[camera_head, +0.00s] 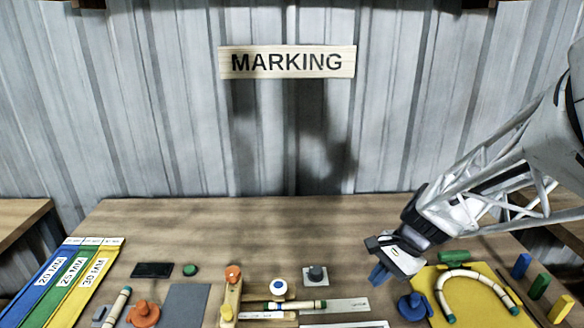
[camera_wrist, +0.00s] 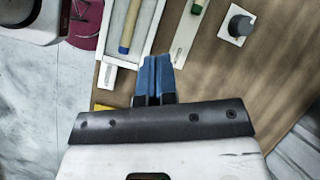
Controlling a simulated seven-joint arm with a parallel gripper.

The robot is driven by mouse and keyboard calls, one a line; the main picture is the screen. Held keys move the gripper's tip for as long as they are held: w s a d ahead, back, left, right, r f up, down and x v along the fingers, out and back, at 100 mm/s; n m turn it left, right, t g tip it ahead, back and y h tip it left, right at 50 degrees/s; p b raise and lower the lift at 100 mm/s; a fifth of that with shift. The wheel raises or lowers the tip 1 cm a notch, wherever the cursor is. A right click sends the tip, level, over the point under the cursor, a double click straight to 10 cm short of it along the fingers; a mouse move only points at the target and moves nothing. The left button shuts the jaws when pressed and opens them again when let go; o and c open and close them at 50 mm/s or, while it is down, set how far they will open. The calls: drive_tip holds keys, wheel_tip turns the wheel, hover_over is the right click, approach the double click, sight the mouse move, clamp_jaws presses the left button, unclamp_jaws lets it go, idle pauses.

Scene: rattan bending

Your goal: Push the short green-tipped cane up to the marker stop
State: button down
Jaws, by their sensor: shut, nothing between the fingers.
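A short pale cane (camera_head: 285,305) with a dark green tip lies across the middle of the bench in the head view. Its green tip (camera_wrist: 198,6) shows at the top edge of the wrist view. At the cane's left end stands a wooden block with an orange knob and a yellow piece (camera_head: 233,290), apparently the marker stop. I cannot tell whether cane and block touch. My gripper (camera_head: 378,274) is to the right of the cane, apart from it. Its blue fingers (camera_wrist: 155,72) are together and empty.
A grey knob on a white plate (camera_head: 316,275) stands behind the cane. A blue-tipped cane (camera_wrist: 130,28) lies in a pale tray. At right, a bent cane (camera_head: 447,284) rests on a yellow board. Another cane (camera_head: 118,305) lies at left. The back of the bench is clear.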

sight(306, 302)
drive_tip(key=w+d+f+m+y, duration=0.3)
drive_tip(key=w+d+f+m, duration=0.1)
drive_tip(key=w+f+m, duration=0.2)
drive_tip(key=shift+w+f+t, duration=0.2)
drive_tip(key=shift+f+t, duration=0.2)
drive_tip(key=shift+f, duration=0.15)
drive_tip(key=shift+a, duration=0.1)
drive_tip(key=x, duration=1)
drive_tip(key=shift+a, duration=2.05)
drive_tip(key=shift+a, duration=3.35)
drive_tip(key=shift+d, duration=0.1)
